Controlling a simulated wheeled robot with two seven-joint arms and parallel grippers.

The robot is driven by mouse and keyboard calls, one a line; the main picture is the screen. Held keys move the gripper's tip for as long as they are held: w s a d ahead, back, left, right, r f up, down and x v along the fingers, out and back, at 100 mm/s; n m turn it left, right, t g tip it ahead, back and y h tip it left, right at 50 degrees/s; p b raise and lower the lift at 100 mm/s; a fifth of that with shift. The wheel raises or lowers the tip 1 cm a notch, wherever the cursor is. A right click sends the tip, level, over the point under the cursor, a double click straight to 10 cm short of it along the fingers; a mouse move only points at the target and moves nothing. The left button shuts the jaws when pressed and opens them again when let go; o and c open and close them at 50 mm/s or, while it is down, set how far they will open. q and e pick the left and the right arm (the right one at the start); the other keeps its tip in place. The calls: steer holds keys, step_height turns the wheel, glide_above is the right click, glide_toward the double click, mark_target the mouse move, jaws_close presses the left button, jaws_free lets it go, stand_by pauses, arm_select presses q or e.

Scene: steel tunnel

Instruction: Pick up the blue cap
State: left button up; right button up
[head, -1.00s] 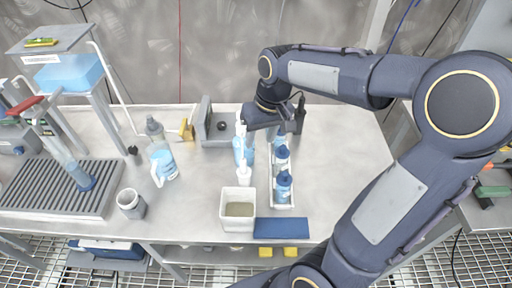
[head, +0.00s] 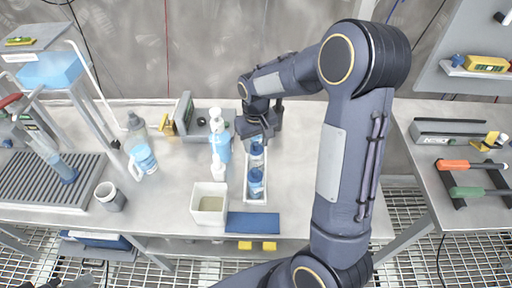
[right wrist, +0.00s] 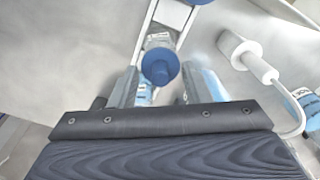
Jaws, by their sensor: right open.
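Two bottles with blue caps stand in a narrow white tray (head: 263,203). The near bottle's blue cap (head: 255,175) shows in the head view, and a blue cap (right wrist: 160,67) also shows in the right wrist view on top of a clear, labelled bottle. My right gripper (head: 258,138) is over the far end of the tray, by the far bottle (head: 256,156), which it partly hides. In the right wrist view its fingers point forward, apart, with the cap a little beyond the gap between them. The gripper is open, with nothing visibly held.
A square white bin (head: 209,203) and a blue mat (head: 252,222) lie nearer.

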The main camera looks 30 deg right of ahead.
jaws_close()
steer(key=shift+r, duration=0.1)
stand_by(0.3)
steer(key=shift+r, duration=0.2)
step_height(320, 180, up, 2)
steer(key=shift+r, duration=0.1)
steer(key=s+a+r+b, duration=0.2)
steer(key=s+a+r, duration=0.1)
steer(key=a+r, duration=0.7)
steer(key=a, duration=0.3)
steer(key=shift+a, duration=0.35)
steer(key=shift+s+r, duration=0.1)
